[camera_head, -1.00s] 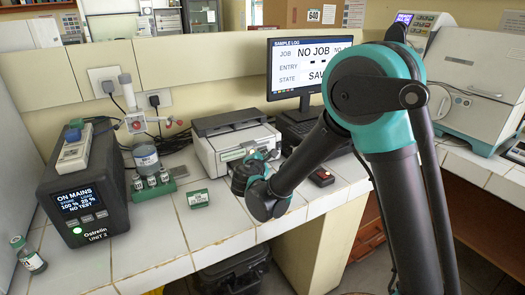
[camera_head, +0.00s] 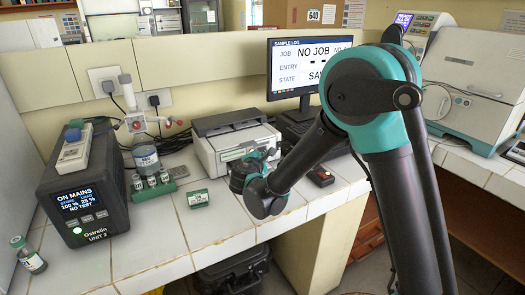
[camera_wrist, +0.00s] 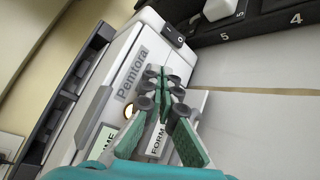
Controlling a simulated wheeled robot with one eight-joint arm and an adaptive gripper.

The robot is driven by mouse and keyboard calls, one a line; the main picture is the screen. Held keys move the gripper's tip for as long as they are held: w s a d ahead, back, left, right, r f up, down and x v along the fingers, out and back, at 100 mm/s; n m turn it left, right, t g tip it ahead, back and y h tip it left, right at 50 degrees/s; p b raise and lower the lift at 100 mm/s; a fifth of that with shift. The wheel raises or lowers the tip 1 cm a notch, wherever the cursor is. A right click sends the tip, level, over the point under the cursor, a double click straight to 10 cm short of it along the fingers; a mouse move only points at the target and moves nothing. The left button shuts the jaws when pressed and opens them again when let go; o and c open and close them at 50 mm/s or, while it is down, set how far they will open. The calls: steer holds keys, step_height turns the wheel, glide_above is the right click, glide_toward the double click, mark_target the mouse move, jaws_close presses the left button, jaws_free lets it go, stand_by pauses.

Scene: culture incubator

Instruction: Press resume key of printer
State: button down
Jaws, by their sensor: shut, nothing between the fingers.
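The printer (camera_head: 225,150) is a white and grey box at the back of the tiled counter. In the wrist view its front panel (camera_wrist: 143,52) carries the name Pemtora. A label ending in "ME" (camera_wrist: 103,142) and a FORM label (camera_wrist: 157,138) are partly visible. A round, lit key (camera_wrist: 128,110) is between the name and the "ME" label, partly hidden at its edge by my finger. My gripper (camera_wrist: 163,78) is shut and empty, its fingertips over the printer's front. I cannot tell whether they touch it. In the head view my wrist hides most of the gripper.
A black power unit (camera_head: 85,190) stands left, with a rack of vials (camera_head: 154,187) beside it. A monitor (camera_head: 303,65) and red-button box (camera_head: 321,177) are to the right.

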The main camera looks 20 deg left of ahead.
steer(key=shift+w+a, duration=0.15)
steer(key=shift+a, duration=0.05)
steer(key=shift+d, duration=0.15)
stand_by(0.5)
steer(key=shift+s+d, duration=0.45)
steer(key=shift+s, duration=0.05)
steer(key=shift+d, duration=0.1)
steer(key=shift+s+d, duration=1.65)
steer(key=shift+d, duration=0.15)
